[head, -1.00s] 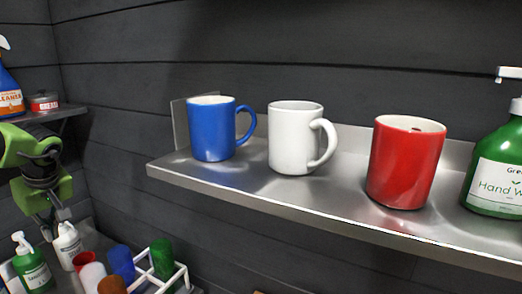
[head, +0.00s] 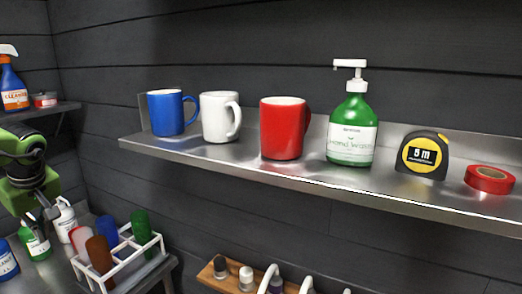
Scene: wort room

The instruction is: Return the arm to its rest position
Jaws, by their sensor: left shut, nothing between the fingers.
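My left gripper (head: 47,214) is at the left edge of the head view, at the end of my green and black arm. It is shut and empty, pointing down in front of the green soap bottle (head: 36,244) and a white pump bottle (head: 65,217) on the lower surface. It stands apart from the wall shelf. My right gripper is not in view.
A metal shelf (head: 222,153) carries a blue mug (head: 166,114), a white mug (head: 216,120), a red mug (head: 282,130), green hand wash (head: 350,128), a tape measure (head: 421,157) and red tape (head: 489,180). Below are a white rack (head: 119,262) and a wooden holder (head: 211,275).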

